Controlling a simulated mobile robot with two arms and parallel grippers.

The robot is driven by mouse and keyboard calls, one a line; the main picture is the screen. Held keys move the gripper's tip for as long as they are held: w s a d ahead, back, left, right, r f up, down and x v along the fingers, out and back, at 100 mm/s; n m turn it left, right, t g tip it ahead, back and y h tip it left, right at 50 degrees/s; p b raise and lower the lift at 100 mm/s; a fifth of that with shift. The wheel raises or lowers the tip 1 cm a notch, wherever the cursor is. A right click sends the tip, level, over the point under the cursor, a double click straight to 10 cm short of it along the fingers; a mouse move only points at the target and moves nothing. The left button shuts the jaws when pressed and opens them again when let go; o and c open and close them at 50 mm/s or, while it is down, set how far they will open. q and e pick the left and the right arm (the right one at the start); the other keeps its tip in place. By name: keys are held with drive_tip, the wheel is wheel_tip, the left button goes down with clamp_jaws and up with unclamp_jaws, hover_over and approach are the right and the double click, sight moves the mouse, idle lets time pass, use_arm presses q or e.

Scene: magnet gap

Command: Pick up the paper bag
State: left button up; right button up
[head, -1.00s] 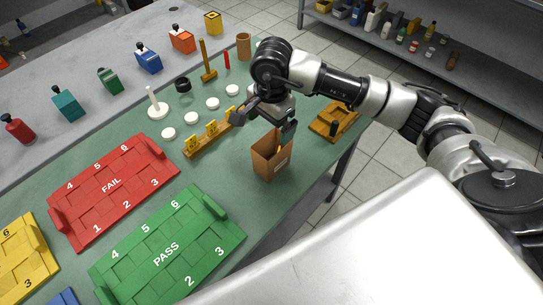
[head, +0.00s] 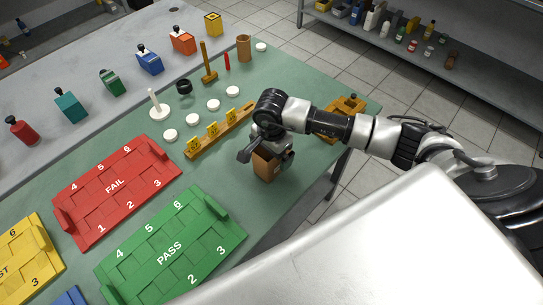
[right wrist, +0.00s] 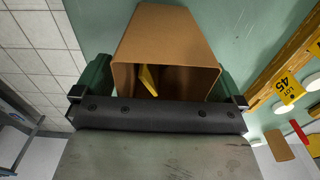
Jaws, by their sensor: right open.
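The brown paper bag (head: 264,168) stands upright on the green table mat near its right edge, partly hidden under my right gripper (head: 266,155). In the right wrist view the bag (right wrist: 170,35) shows its open mouth, with a yellow item (right wrist: 148,78) inside. My right gripper (right wrist: 164,88) is open, with one dark green finger on each side of the bag. Whether the fingers touch it I cannot tell. My left gripper is not in view.
A wooden rack (head: 220,131) with yellow lot tags lies just left of the bag. A wooden tray (head: 343,113) is to its right. The green PASS board (head: 228,240) and red FAIL board (head: 120,190) lie at the left and front.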

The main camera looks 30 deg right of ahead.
drive_tip(key=c, duration=1)
